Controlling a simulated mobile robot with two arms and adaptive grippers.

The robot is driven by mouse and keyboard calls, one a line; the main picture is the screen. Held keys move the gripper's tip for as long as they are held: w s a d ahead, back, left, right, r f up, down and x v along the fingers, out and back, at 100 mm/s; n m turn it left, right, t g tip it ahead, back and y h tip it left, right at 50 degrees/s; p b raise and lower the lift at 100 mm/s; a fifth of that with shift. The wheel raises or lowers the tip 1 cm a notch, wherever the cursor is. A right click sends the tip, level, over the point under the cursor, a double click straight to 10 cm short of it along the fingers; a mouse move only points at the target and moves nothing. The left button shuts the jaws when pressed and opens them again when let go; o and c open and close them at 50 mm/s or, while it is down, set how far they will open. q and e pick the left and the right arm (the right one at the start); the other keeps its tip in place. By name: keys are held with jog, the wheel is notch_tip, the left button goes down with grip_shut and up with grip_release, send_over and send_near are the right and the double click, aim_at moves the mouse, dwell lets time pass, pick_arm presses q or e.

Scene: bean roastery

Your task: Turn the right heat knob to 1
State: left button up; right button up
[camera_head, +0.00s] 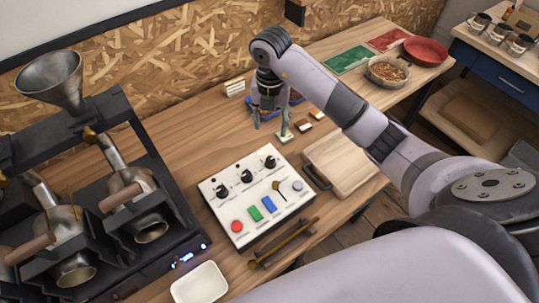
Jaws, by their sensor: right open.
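A white control panel (250,208) lies on the wooden table in the middle of the view. Three black knobs stand along its upper part: the left knob (222,191), the middle knob (246,176) and the right heat knob (270,162). The knob markings are too small to read. My right gripper (270,125) is open and points down above the table behind the panel. It is beyond the right knob and apart from it. My left gripper is out of view.
A roaster with a metal funnel (50,78) stands at the left. A wooden board (342,165) lies right of the panel, and a white dish (199,284) lies in front. Blue trays and small blocks lie near my right gripper. A red bowl (425,51) is farther back.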

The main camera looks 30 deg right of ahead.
aim_at(271, 159)
notch_tip(271, 159, down, 16)
jog(key=shift+f+p, duration=0.1)
jog(key=shift+p, duration=1.15)
jog(key=shift+c, duration=0.4)
grip_shut()
